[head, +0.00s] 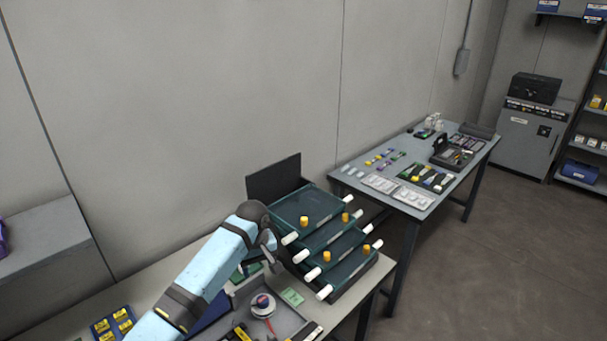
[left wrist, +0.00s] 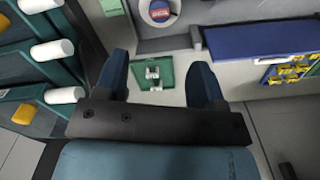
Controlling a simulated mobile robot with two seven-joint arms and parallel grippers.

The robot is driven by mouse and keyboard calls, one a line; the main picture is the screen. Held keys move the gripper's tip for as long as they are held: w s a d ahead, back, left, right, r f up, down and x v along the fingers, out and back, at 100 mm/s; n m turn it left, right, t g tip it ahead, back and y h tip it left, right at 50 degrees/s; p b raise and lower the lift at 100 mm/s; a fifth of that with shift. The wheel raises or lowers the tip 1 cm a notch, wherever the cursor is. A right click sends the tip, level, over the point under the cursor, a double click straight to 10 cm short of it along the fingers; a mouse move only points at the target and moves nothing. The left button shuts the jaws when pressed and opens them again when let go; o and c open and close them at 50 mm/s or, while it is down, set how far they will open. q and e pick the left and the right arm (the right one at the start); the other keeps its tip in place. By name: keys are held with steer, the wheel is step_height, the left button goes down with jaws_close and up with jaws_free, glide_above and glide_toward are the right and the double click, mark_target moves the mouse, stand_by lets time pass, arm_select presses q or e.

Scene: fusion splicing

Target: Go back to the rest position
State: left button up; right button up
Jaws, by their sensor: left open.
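My left gripper (head: 268,262) hangs over the near table, beside the stepped teal trays, with its arm coming in from the lower left. In the left wrist view my left gripper (left wrist: 160,78) has its two dark blue fingers wide apart and nothing between them. Beyond the fingers a green square piece (left wrist: 168,84) with small metallic parts on it lies on the pale table top. I cannot tell whether the fingers are clear of the table. My right gripper is not in view.
The stepped teal trays (head: 318,237) with white rods and orange knobs stand close right of the gripper. A grey tray (head: 288,318) holds a round reel and tools. A blue mat (head: 101,328) with yellow pieces lies at left. A second table (head: 425,203) stands farther right, beside open floor.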

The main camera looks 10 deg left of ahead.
arm_select(q)
steer(key=s+f+m+t+h, duration=0.1)
steer(key=s+f+m, duration=0.15)
steer(key=s, duration=0.75)
steer(key=s+f+m, duration=0.2)
steer(key=s+f, duration=0.2)
steer(key=s, duration=0.5)
steer(key=s+a+r+m+t, duration=0.1)
steer(key=s+a+r, duration=0.1)
steer(key=s, duration=0.5)
steer(key=s+a+r+m+t, duration=0.1)
steer(key=s+a+r+m, duration=0.15)
steer(key=s, duration=0.55)
steer(key=s+a+r+t, duration=0.1)
steer(key=s+a+r, duration=0.15)
steer(key=s, duration=0.45)
steer(key=w+d+f+t+h, duration=0.1)
steer(key=w+d+f+t, duration=0.2)
steer(key=f, duration=0.3)
steer(key=w+d+f+m+t+h+p, duration=0.1)
steer(key=w+d+f+t, duration=0.2)
steer(key=f, duration=0.3)
steer(key=shift+w+d+t, duration=0.2)
steer(key=shift+d+t, duration=0.15)
steer(key=shift+t, duration=0.15)
